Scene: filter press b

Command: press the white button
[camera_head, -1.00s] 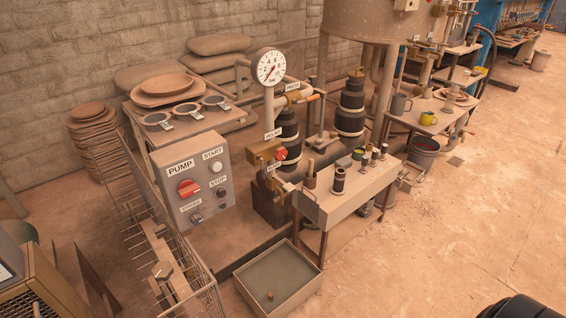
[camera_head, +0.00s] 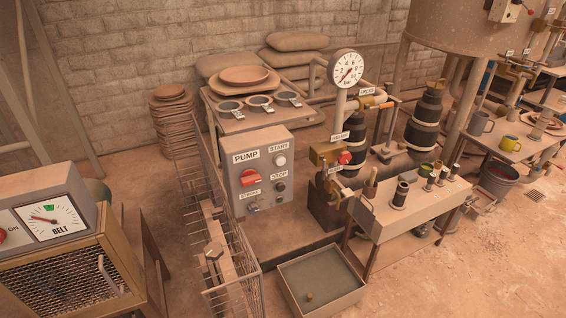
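The white button (camera_head: 281,160) is a small round button beside the START label on the grey pump control box (camera_head: 259,197), near the middle of the head view. On the same box are a red rotary knob (camera_head: 250,178) under the PUMP label, a dark button (camera_head: 280,187) by the STOP label, and a small switch (camera_head: 253,207) by the STROKE label. The box face is unobstructed. Neither of my grippers is in view.
A wire mesh guard (camera_head: 216,240) stands just left of the box. A belt gauge unit (camera_head: 48,217) is at the lower left. A square tray (camera_head: 342,291) lies on the floor in front, beside a small bench (camera_head: 410,213). Open floor is at the right.

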